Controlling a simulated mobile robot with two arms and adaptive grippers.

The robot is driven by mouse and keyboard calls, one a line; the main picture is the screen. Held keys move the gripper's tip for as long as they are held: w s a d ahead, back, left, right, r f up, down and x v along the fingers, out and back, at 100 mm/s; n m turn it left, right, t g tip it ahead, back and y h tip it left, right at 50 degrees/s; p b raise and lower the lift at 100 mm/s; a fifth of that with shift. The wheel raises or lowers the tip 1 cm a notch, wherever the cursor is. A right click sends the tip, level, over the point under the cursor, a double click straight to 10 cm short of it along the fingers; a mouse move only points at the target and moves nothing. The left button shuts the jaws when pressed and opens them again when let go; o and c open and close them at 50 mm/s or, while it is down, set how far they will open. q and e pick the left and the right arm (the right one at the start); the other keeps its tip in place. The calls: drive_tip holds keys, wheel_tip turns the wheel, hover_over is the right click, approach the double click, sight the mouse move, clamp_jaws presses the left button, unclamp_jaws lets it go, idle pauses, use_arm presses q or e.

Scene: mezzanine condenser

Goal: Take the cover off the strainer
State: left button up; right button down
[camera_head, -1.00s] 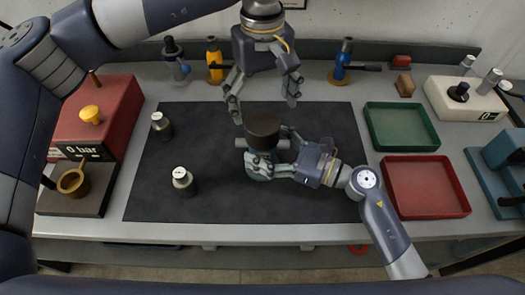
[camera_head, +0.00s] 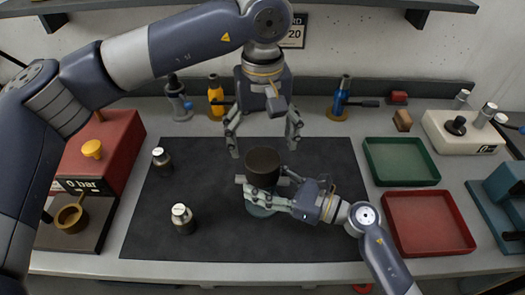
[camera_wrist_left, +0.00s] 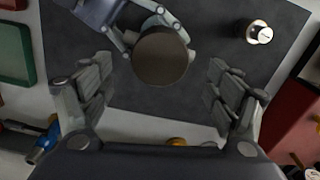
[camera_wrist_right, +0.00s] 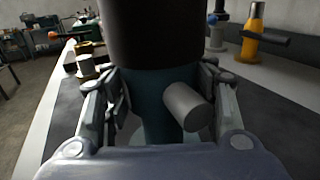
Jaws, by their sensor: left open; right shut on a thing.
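The strainer (camera_head: 259,211) stands upright on the black mat, a teal body with a grey side stub that shows in the right wrist view (camera_wrist_right: 188,106). Its dark brown round cover (camera_head: 263,164) sits on top. My right gripper (camera_head: 262,197) is shut on the strainer's body below the cover, reaching in from the right. My left gripper (camera_head: 264,146) is open and empty, pointing down above and just behind the cover. In the left wrist view the cover (camera_wrist_left: 160,57) lies between the spread fingers and beyond them, apart from both.
Two small metal-capped jars (camera_head: 183,218) stand on the mat (camera_head: 200,245) at left. A green tray (camera_head: 400,162) and a red tray (camera_head: 428,222) lie right. Coloured bottle-like tools (camera_head: 216,97) stand along the back.

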sight(262, 159)
use_arm(q)
drive_tip(key=m, duration=1)
drive_tip(key=shift+f+m, duration=0.1)
drive_tip(key=shift+m, duration=0.3)
drive_tip(key=shift+f, duration=3.9)
